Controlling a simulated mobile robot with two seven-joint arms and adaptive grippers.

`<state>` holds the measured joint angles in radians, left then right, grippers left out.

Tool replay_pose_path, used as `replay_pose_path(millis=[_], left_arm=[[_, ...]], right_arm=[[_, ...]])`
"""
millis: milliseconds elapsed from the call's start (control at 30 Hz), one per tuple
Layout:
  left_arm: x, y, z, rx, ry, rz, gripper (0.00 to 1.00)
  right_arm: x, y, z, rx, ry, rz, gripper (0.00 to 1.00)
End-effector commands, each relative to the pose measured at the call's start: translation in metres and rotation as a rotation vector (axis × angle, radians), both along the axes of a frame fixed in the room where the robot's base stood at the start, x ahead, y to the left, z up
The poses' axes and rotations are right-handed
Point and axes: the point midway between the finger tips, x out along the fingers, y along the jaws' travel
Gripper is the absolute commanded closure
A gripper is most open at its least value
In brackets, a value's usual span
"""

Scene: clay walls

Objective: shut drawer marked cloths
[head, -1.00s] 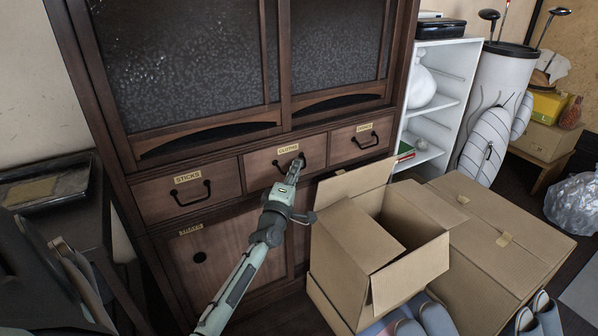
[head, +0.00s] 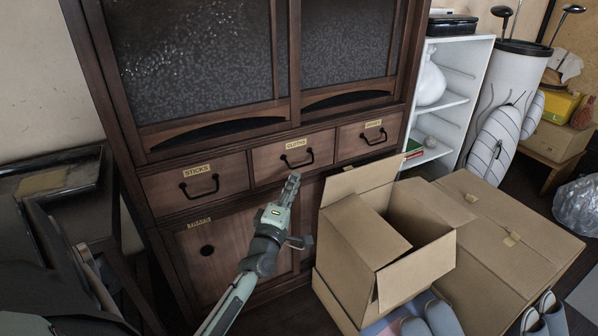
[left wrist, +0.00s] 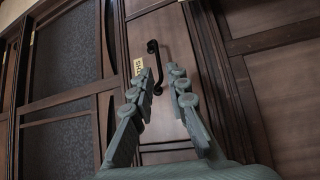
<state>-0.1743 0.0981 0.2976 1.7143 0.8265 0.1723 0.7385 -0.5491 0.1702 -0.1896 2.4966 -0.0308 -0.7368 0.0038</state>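The cloths drawer (head: 268,163) is the middle of three drawers in the dark wooden cabinet. Its front looks flush with the drawers beside it. It has a paper label (head: 296,143) above a black pull handle (head: 298,162). My left gripper (head: 291,180) is just below and in front of this drawer, apart from the handle. In the left wrist view its two fingers (left wrist: 160,76) are spread with nothing between them. The handle (left wrist: 153,48) and part of the label (left wrist: 138,66) show beyond the fingertips. My right gripper is not in view.
The sticks drawer (head: 222,185) is at left and another labelled drawer (head: 352,137) at right, both shut. An open cardboard box (head: 350,240) stands close right of my left arm. A dark stand (head: 70,190) is at far left.

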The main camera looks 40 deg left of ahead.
Motion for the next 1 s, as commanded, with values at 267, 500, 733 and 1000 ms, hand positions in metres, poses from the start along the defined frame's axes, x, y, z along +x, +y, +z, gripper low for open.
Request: replay_pose_path(millis=[267, 500, 733, 1000], left_arm=[[-0.034, -0.013, -0.005, 0.0, 0.001, 0.001, 0.85], [-0.038, -0.015, -0.006, -0.001, 0.001, 0.0, 0.85], [-0.038, -0.015, -0.006, -0.001, 0.001, 0.0, 0.85], [-0.038, -0.015, -0.006, -0.001, 0.001, 0.0, 0.85]], right_arm=[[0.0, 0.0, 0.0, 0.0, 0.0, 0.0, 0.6], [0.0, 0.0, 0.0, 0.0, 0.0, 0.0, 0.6], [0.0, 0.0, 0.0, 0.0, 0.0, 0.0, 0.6], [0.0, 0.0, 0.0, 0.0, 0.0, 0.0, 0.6]])
